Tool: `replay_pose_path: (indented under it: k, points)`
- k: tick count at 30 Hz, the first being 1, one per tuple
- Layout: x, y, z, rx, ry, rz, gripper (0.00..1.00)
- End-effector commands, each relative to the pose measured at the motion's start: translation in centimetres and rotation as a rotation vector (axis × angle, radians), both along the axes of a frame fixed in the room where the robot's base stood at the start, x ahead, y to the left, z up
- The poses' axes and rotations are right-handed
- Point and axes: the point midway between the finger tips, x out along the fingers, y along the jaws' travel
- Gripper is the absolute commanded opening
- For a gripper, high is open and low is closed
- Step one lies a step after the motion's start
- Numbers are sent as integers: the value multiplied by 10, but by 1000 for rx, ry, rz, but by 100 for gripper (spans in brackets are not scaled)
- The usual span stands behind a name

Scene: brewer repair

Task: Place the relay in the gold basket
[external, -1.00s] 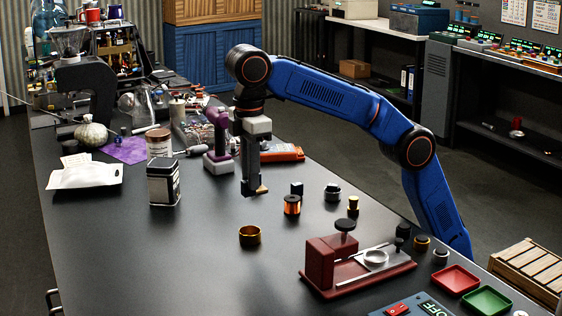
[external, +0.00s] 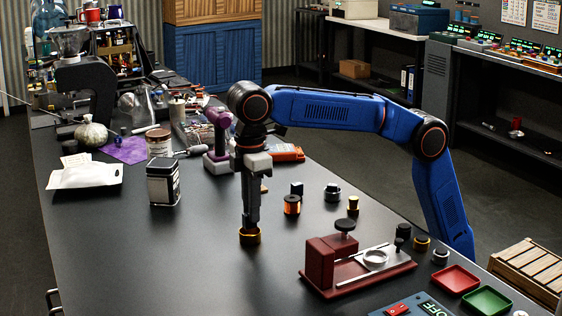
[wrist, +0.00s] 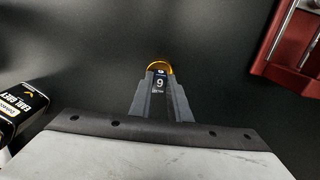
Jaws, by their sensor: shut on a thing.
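The gold basket (external: 250,238) is a small round gold cup on the black bench, left of the red fixture. My gripper (external: 251,228) points straight down, with its fingertips at the basket's rim. In the wrist view, my gripper (wrist: 161,88) is shut on the relay (wrist: 159,80), a small dark block with a white "6" on its top. The gold basket's rim (wrist: 158,66) curves just beyond the relay there. The relay's lower end is hidden, so I cannot tell whether it touches the basket's floor. In the external view the fingers hide the relay.
A copper coil (external: 292,205) and a small dark block (external: 297,188) stand right of my gripper. The red fixture (external: 320,262) is at the right front. A tea tin (external: 163,184) stands to the left. The bench in front of the basket is clear.

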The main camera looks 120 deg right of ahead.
Motion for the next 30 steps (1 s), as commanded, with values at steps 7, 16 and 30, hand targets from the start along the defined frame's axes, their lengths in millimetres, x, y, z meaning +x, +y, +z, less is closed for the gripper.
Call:
replay_pose_path:
  k: [7, 16, 30]
  points:
    - [0, 0, -19, 0, 1, 0, 0]
    - [0, 0, -27, 0, 0, 0, 0]
    - [0, 0, -26, 0, 0, 0, 38]
